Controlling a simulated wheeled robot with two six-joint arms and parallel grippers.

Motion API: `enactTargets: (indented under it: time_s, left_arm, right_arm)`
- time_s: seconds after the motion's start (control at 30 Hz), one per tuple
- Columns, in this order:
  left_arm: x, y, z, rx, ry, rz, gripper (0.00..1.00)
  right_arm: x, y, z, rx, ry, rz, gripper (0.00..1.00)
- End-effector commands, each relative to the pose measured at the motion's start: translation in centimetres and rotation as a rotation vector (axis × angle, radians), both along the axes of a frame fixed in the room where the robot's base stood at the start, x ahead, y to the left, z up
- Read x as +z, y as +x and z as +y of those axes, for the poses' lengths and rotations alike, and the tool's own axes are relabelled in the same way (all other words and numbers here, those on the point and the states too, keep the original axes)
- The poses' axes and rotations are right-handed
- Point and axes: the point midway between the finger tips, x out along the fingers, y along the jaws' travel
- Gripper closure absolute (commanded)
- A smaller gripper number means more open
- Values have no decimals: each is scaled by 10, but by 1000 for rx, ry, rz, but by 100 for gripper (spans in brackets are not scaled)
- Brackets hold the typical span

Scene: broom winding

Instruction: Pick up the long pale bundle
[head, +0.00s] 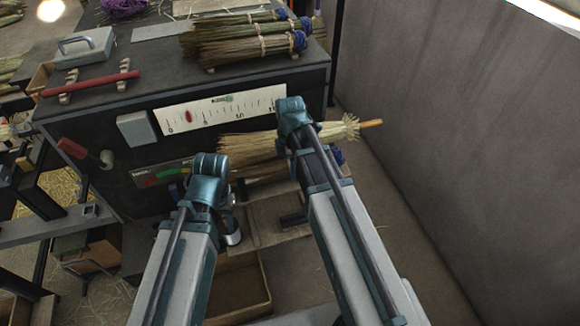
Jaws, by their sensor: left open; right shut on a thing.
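A long pale bundle (338,130) of straw, with an orange-brown stick at its right end, lies crosswise in front of the dark bench. Its middle is hidden behind my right arm, and brownish straw shows on the left of that arm. My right gripper (293,112) is at the bundle's middle and shut on it; its fingers are mostly hidden by my own wrist. My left gripper (233,236) is open, lower and to the left, apart from the bundle. Its fingertips are only partly visible.
A darker bundle with a blue tie (338,157) lies just below the pale one. Several tied bundles (240,44) lie on the bench top (160,80). A white scale plate (220,110) is on the bench front. An open carton (238,285) stands below. A grey wall (460,130) bounds the right.

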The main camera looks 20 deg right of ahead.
Motion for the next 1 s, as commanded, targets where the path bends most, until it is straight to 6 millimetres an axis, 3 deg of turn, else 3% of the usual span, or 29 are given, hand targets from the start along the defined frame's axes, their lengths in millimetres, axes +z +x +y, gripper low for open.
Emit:
enactTargets:
  time_s: [0.47, 1.0]
  left_arm:
    - [29, 0, 0, 0, 0, 0, 50]
    - [116, 0, 0, 0, -1, 0, 50]
  right_arm:
    - [29, 0, 0, 0, 0, 0, 94]
    - [116, 0, 0, 0, 0, 0, 94]
